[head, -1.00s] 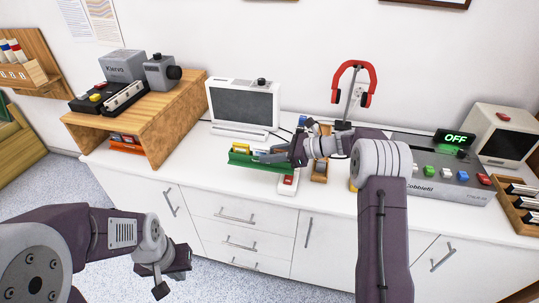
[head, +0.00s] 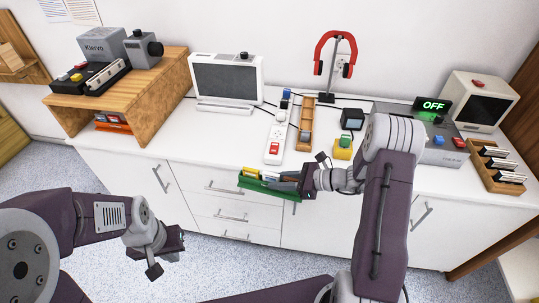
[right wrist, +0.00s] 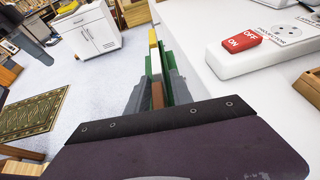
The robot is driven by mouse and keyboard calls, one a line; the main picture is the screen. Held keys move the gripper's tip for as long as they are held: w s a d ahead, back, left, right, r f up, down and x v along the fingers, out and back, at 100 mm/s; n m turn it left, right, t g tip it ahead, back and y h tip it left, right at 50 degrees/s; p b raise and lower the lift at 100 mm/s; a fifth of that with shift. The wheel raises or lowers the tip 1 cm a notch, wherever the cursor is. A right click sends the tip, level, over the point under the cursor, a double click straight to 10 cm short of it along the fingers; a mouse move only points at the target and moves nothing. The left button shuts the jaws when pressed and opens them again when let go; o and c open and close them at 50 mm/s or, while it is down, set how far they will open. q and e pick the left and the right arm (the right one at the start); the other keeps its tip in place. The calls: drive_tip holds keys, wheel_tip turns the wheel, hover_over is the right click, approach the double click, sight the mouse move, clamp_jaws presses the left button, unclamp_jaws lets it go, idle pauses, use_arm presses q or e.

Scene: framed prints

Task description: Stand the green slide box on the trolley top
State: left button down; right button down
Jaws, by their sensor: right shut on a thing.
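The green slide box (head: 284,195), with yellow and pale pieces inside, is in my right gripper (head: 288,186). It is held at the counter's front edge, in front of the drawers in the head view. In the right wrist view the green box (right wrist: 167,70) shows between the two fingers, partly hidden by them. My left gripper (head: 172,244) hangs low at the left, away from the counter; its finger gap is not clear. A white drawer unit (right wrist: 96,33) on the floor in the right wrist view may be the trolley; its top is partly seen.
A patterned rug (right wrist: 35,118) lies on open floor.

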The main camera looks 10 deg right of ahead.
drive_tip(key=s+d+f+m+t, duration=0.15)
drive_tip(key=s+d+f, duration=0.25)
drive_tip(key=s+f, duration=0.65)
wheel_tip(320, 180, up, 12)
drive_tip(key=p, duration=1.1)
drive_tip(key=shift+d+r+h, duration=0.15)
drive_tip(key=shift+r+h, duration=0.05)
drive_tip(key=shift+h, duration=0.2)
